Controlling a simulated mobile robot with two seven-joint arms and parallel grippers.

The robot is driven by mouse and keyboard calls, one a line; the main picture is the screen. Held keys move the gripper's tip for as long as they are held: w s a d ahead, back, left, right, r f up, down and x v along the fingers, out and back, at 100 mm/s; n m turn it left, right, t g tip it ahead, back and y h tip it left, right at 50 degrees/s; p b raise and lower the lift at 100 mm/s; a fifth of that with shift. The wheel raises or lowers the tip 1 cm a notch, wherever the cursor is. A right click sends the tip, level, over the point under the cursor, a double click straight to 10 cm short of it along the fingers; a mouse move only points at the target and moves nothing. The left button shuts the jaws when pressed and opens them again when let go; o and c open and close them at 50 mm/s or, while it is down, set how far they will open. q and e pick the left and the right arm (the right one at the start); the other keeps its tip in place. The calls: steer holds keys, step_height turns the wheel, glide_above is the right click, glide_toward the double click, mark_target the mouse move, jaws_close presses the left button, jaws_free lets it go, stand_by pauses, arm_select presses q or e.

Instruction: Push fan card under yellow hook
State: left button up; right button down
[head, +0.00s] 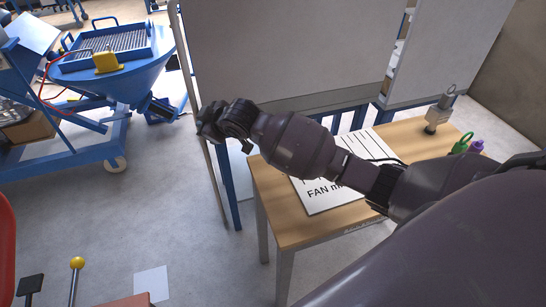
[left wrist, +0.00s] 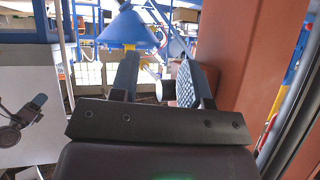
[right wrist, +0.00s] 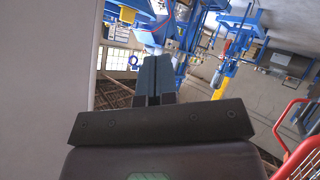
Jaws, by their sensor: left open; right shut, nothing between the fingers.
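A white card with black lines and the partly covered word FAN (head: 325,197) lies flat on the wooden table in the head view; my right arm crosses over it. My right gripper (head: 212,122) is left of the table, by the edge of the white panel, and the right wrist view shows its fingers (right wrist: 153,75) together and empty. My left gripper (left wrist: 160,78) shows only in the left wrist view, its fingers apart with no card between them. I cannot make out a yellow hook; a yellow block (head: 107,61) sits on the blue machine.
White panels (head: 290,50) stand behind the table (head: 285,226). A metal padlock-like piece (head: 438,115) and green (head: 461,145) and purple (head: 478,147) pieces are at its right. A yellow-knobbed lever (head: 77,264) stands lower left. Grey floor between is mostly clear.

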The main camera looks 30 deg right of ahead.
steer(key=w+d+f+n+g+h+b, duration=0.1)
steer(key=w+d+g+h, duration=0.1)
steer(key=w, duration=0.1)
steer(key=n+g+h+b, duration=0.15)
steer(key=g+h, duration=0.25)
steer(key=g, duration=0.6)
glide_toward(264, 162)
steer(key=shift+n, duration=0.35)
steer(key=f, duration=0.2)
steer(key=f+b, duration=0.1)
steer(key=f, duration=0.1)
steer(key=d+f, duration=0.1)
steer(key=f, duration=0.1)
steer(key=shift+s+f+b, duration=0.2)
steer(key=shift+f+b, duration=0.05)
steer(key=shift+b, duration=0.05)
steer(key=d, duration=0.1)
steer(key=s+d, duration=0.1)
steer(key=shift+s+d+f+h, duration=0.1)
steer(key=shift+d+f+h, duration=0.05)
steer(key=shift+d+h, duration=0.15)
steer(key=shift+s+d, duration=0.3)
steer(key=shift+d, duration=0.2)
arm_select(q)
steer(key=f, duration=0.3)
steer(key=shift+w+d+f, duration=0.1)
steer(key=shift+w+f, duration=0.1)
steer(key=shift+f, duration=0.15)
steer(key=shift+s+f, duration=0.2)
